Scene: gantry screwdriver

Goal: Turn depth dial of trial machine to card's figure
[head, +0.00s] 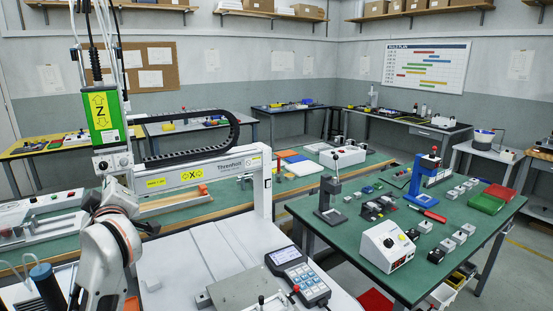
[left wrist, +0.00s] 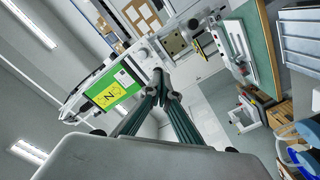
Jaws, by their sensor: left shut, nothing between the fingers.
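The trial machine is the gantry with a green unit marked Z (head: 104,117) at the left of the head view. Below the green unit is a white block (head: 113,161) with small round knobs on its face; which one is the depth dial, and its setting, is too small to tell. The green unit also shows in the left wrist view (left wrist: 115,89). My left gripper (head: 114,190) is just below the white block. In the left wrist view its dark fingers (left wrist: 161,88) meet at the tips, empty. No card figure can be read. My right gripper is out of view.
A white gantry beam with a black cable chain (head: 200,143) runs right from the green unit. A keypad pendant (head: 298,278) lies on the white machine bed (head: 190,250). A green table (head: 345,232) at the right holds small devices and red and green trays.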

